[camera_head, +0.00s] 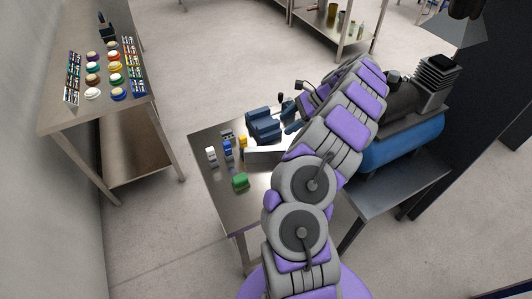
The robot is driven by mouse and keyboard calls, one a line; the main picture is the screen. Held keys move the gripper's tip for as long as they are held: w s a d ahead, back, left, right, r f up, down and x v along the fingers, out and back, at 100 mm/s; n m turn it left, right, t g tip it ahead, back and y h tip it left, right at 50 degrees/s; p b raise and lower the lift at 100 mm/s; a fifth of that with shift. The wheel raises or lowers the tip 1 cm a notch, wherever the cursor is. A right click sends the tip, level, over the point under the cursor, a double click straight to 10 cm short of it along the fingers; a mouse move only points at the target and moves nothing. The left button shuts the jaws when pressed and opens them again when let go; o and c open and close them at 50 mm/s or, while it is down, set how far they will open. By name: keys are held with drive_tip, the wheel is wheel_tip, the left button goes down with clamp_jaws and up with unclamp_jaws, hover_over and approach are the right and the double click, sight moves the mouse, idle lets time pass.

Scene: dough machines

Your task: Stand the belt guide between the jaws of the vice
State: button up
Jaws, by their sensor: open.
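The blue vice (263,124) stands on the back part of the steel table (212,179). Its jaws are too small and partly covered to see what is between them. I cannot tell for sure which piece is the belt guide. A green piece (240,181) lies alone near the front of the table, and small blue, white and yellow pieces stand to the left of the vice. My gripper (301,86) shows as small dark parts at the far end of my arm, above and right of the vice. It is open, and no object shows in it.
A grey box-like block (265,156) sits in front of the vice. A blue tank machine (402,143) stands on a bench at right. A shelf (327,30) stands behind. Open floor lies between.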

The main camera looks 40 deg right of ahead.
drive_tip(key=s+d+f+m, duration=0.1)
drive_tip(key=s+d+f, duration=0.1)
drive_tip(key=d, duration=0.1)
drive_tip(key=b, duration=0.3)
approach(268, 148)
drive_tip(key=shift+m+h, duration=0.3)
drive_tip(key=x, duration=0.6)
drive_tip(key=shift+a+r, duration=0.15)
drive_tip(key=shift+b+x, duration=0.75)
drive_tip(key=shift+x, duration=2.1)
drive_tip(key=shift+a+r, duration=0.1)
drive_tip(key=shift+a, duration=0.05)
drive_tip(key=shift+c, duration=0.2)
clamp_jaws()
